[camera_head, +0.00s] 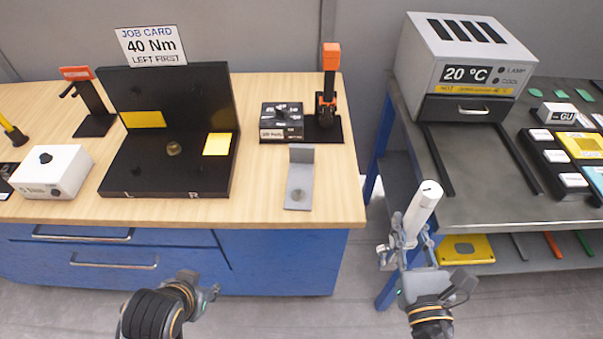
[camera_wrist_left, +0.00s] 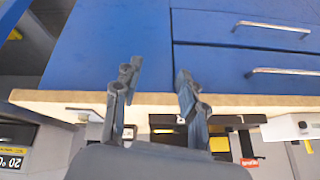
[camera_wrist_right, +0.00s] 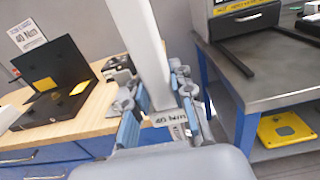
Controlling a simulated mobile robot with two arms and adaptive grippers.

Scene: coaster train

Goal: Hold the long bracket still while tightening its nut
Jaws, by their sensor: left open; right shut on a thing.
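A grey L-shaped bracket (camera_head: 300,172) stands on the wooden bench near its right end. A small round piece, perhaps its nut (camera_head: 297,195), sits on its flat foot. My right gripper (camera_head: 404,248) is shut on a white bar-like tool (camera_head: 423,207) and holds it upright in the gap between the benches.
A black L/R fixture (camera_head: 130,181) with yellow patches stands left of the bracket, under a "40 Nm, left first" job card (camera_head: 150,46). A black box (camera_head: 281,134) and orange-topped clamp (camera_head: 327,100) stand behind the bracket. A grey oven (camera_head: 462,60) stands right.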

